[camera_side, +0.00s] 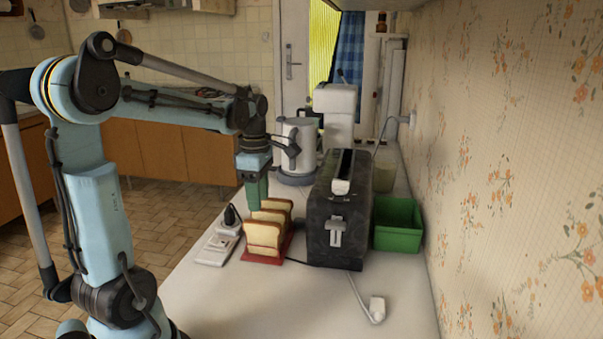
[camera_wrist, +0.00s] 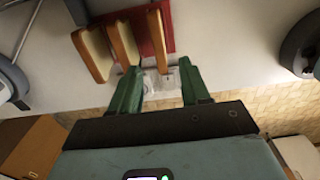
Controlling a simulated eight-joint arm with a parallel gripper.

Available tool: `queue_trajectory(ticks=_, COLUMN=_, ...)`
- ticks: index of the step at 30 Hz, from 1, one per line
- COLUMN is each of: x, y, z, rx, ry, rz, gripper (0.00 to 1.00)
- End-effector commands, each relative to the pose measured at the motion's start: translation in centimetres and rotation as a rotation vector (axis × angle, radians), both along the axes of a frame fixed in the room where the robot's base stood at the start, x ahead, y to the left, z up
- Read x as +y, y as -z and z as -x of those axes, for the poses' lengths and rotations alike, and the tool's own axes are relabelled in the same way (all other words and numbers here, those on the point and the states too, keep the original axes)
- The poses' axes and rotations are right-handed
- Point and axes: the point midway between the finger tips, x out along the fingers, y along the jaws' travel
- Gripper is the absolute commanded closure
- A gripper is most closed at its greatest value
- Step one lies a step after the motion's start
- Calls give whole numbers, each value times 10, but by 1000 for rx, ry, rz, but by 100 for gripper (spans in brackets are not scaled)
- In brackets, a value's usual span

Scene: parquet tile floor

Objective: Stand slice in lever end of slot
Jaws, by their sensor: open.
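Several bread slices (camera_side: 265,234) stand upright on a red tray (camera_side: 285,246) left of the toaster. In the wrist view the slices (camera_wrist: 95,52) stand at the upper left on the red tray (camera_wrist: 166,45). The dark toaster (camera_side: 325,230) has one long slot (camera_side: 346,163) on top, and its lever (camera_side: 337,230) is on the near end. A white piece (camera_side: 341,187) sits on top at the near end of the slot. My gripper (camera_side: 256,205) is at the left side of the slices; its green fingers (camera_wrist: 157,88) are apart and empty in the wrist view.
A green bin (camera_side: 398,226) stands right of the toaster. A kettle (camera_side: 297,150) and a white appliance (camera_side: 336,115) stand behind. A power strip (camera_side: 218,246) with a black plug lies left of the tray. A white plug (camera_side: 377,308) and cord lie in front. The near counter is otherwise clear.

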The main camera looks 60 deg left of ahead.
Motion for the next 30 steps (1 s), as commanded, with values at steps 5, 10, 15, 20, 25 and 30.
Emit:
queue_trajectory(ticks=5, x=0, y=-16, z=0, rx=0, ry=0, rz=0, gripper=54)
queue_trajectory(ticks=10, x=-7, y=-22, z=-1, rx=-13, ry=62, rz=-9, gripper=54)
queue_trajectory(ticks=15, x=-44, y=-22, z=-6, rx=-90, ry=441, rz=-74, gripper=54)
queue_trajectory(ticks=20, x=-93, y=-18, z=-7, rx=-184, ry=979, rz=-198, gripper=54)
queue_trajectory(ticks=25, x=-142, y=-10, z=-2, rx=-259, ry=1541, rz=-377, gripper=54)
queue_trajectory(ticks=30, x=-178, y=0, z=6, rx=-296, ry=1989, rz=-572, gripper=54)
